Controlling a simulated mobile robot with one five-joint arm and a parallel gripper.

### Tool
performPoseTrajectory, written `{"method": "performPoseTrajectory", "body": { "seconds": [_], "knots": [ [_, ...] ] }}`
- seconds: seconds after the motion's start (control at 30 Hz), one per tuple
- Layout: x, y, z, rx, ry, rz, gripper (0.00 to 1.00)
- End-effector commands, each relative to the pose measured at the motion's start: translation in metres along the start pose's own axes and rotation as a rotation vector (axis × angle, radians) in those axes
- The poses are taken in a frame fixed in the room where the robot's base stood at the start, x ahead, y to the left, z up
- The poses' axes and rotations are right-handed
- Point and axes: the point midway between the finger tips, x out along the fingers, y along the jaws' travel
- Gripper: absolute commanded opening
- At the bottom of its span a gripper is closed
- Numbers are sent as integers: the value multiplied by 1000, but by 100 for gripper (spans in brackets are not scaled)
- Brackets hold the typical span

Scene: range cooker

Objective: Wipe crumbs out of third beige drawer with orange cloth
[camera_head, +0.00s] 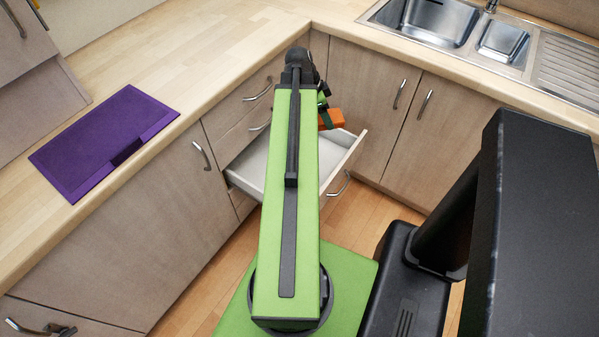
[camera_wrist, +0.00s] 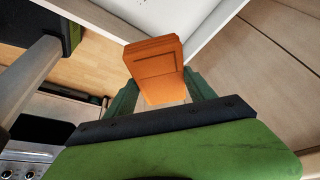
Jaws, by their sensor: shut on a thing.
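The open beige drawer (camera_head: 347,160) is pulled out of the corner cabinet, with a white inside, and my arm covers its middle. The orange cloth (camera_head: 338,117), a folded block, is at the drawer's far right side in the head view. It also shows in the wrist view (camera_wrist: 155,58), near the drawer's pale wall. My gripper (camera_head: 323,116) is shut on the cloth, with dark green fingers on either side of it in the wrist view (camera_wrist: 160,88). I cannot tell whether the cloth touches the drawer. I see no crumbs in the visible part of the drawer.
A purple mat (camera_head: 105,140) lies on the wooden worktop (camera_head: 210,50) at the left. A steel sink (camera_head: 440,20) is at the back right. Shut cupboard doors (camera_head: 375,100) stand right of the drawer. Some wooden floor (camera_head: 345,215) is free below it.

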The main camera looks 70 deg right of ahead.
Motion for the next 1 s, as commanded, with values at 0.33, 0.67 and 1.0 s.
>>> {"method": "performPoseTrajectory", "body": {
  "seconds": [0.33,0.67,1.0],
  "knots": [
    [135,-12,119,20,3,8,30],
    [164,-15,156,31,6,12,30],
    [171,-15,159,32,6,13,30]
  ]
}}
